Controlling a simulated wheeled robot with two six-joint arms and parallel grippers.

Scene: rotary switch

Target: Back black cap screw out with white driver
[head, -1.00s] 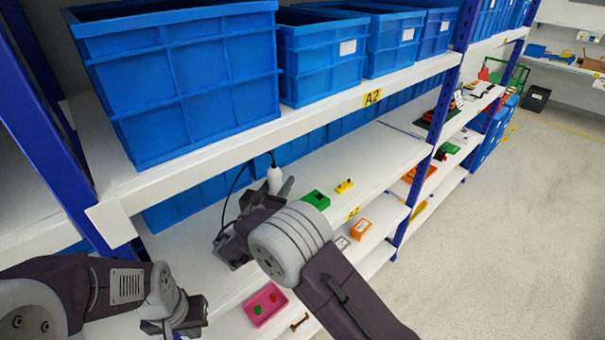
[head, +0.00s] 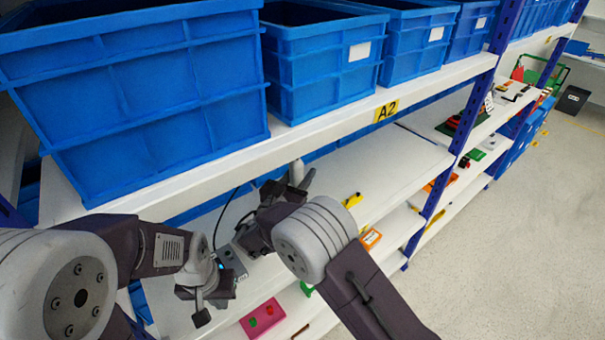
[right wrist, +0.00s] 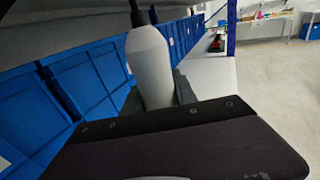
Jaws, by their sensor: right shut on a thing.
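The white driver (head: 296,172) stands roughly upright in my right gripper (head: 300,184), above the middle shelf. In the right wrist view its white handle (right wrist: 150,65) rises between the jaws, with a dark cord at its top. My right gripper is shut on it. The driver's tip is hidden. My left gripper (head: 208,300) is low at the left, pointing down, close to a grey box (head: 230,263) on the shelf. The jaw gap of the left gripper is not clear. I cannot make out the black cap screw.
The upper shelf (head: 190,165) with large blue bins (head: 150,90) hangs over the work area. My right arm hides part of the shelf.

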